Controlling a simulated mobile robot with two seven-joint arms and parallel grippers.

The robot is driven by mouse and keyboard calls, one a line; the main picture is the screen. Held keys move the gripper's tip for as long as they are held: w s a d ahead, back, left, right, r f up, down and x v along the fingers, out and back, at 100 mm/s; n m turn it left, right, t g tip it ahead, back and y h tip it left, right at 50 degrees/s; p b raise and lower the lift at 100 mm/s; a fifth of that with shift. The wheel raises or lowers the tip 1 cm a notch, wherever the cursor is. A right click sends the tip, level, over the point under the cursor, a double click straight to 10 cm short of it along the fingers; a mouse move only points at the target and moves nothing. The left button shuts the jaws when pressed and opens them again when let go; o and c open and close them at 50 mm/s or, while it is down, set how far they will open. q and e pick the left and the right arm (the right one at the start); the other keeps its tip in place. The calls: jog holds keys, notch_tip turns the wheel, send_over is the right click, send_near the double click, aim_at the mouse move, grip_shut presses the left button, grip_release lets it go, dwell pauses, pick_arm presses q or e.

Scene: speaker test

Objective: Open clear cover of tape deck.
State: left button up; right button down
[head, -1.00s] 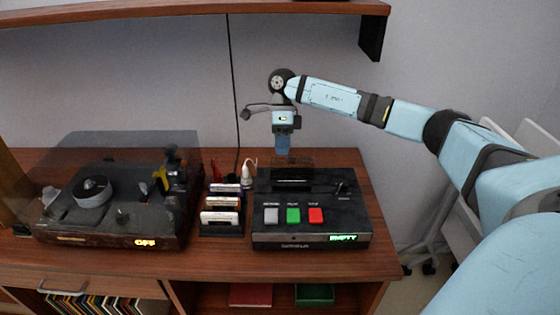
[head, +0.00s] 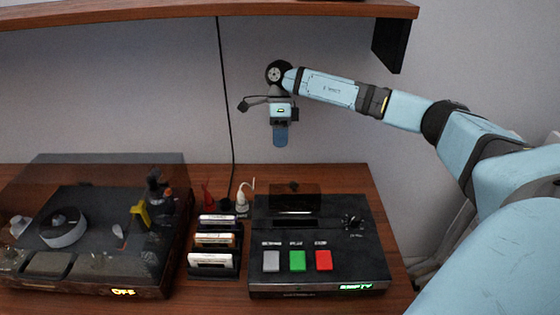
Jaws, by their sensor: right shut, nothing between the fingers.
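The black tape deck (head: 345,262) stands on the wooden cabinet top, with grey, green and red buttons and a lit display reading EMPTY. Its clear, dark-tinted cover (head: 296,197) appears to stand raised at the back of the deck, above the slot (head: 295,222). My right gripper (head: 280,138) is shut and empty, pointing down, above and behind the deck and apart from the cover. My left gripper is not in view.
A rack of cassettes (head: 214,258) stands just left of the deck. A turntable under a clear lid (head: 95,170) is at the far left. A white plug (head: 243,200) and a black cable are behind the rack. A wooden shelf (head: 230,14) hangs above.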

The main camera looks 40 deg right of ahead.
aim_at(281, 198)
jog(key=s+a+f, duration=0.1)
jog(key=s+f, duration=0.1)
jog(key=s+a+f, duration=0.2)
jog(key=f, duration=0.1)
jog(key=s+a+f+p, duration=0.1)
jog(key=s+a+f, duration=0.1)
jog(key=f, duration=0.1)
jog(key=shift+s+a, duration=0.15)
jog(key=shift+r, duration=0.1)
jog(key=shift+s+a+r+t+h, duration=0.3)
jog(key=shift+s+r+t+h, duration=0.1)
jog(key=shift+r+t+h, duration=0.35)
jog(key=shift+s+a+r+t, duration=0.2)
jog(key=shift+s+r+t, duration=0.05)
jog(key=shift+r+t, duration=0.1)
